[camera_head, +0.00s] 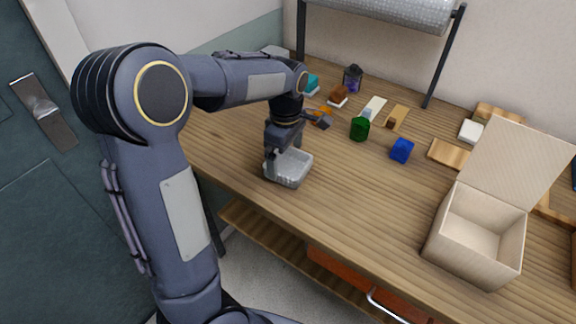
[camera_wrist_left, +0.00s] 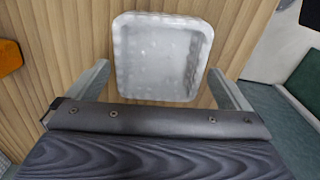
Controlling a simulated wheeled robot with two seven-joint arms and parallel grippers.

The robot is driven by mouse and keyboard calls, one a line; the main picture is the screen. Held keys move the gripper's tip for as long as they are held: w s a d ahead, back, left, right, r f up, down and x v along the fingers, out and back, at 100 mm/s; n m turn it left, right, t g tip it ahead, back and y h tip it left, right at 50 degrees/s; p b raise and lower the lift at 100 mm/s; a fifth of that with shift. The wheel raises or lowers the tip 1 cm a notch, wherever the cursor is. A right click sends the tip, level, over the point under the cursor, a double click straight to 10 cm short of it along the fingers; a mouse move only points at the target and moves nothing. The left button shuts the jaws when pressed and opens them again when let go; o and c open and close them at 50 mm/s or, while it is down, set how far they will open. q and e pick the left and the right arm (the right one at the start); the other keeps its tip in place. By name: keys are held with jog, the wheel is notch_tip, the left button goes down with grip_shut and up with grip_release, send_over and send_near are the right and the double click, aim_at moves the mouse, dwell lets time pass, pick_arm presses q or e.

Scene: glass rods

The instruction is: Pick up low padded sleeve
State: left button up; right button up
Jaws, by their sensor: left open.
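The low padded sleeve (camera_head: 288,168) looks like a shallow, silvery-grey, bubble-textured open tray. It sits on the wooden table near its front edge. In the left wrist view the sleeve (camera_wrist_left: 160,55) lies ahead of my fingers, with its open top toward the camera. My left gripper (camera_head: 281,160) is directly over the sleeve, pointing down, and partly hides it. In the left wrist view the left gripper (camera_wrist_left: 163,82) is open, with one finger on each side of the sleeve's near end. I cannot tell whether the fingers touch it. My right gripper is not in view.
An open cream box (camera_head: 476,236) stands at the right. A green block (camera_head: 360,129) and a blue block (camera_head: 401,150) stand behind the sleeve. A dark lantern (camera_head: 353,78) is at the back. A bubble-wrap roll (camera_head: 395,12) hangs above. The table between sleeve and box is clear.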

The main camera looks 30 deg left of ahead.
aim_at(288, 166)
pick_arm(q)
jog(key=shift+f, duration=1.5)
jog(key=shift+c, duration=0.4)
jog(key=c, duration=0.6)
jog(key=shift+c, duration=0.2)
jog(key=shift+r, duration=0.15)
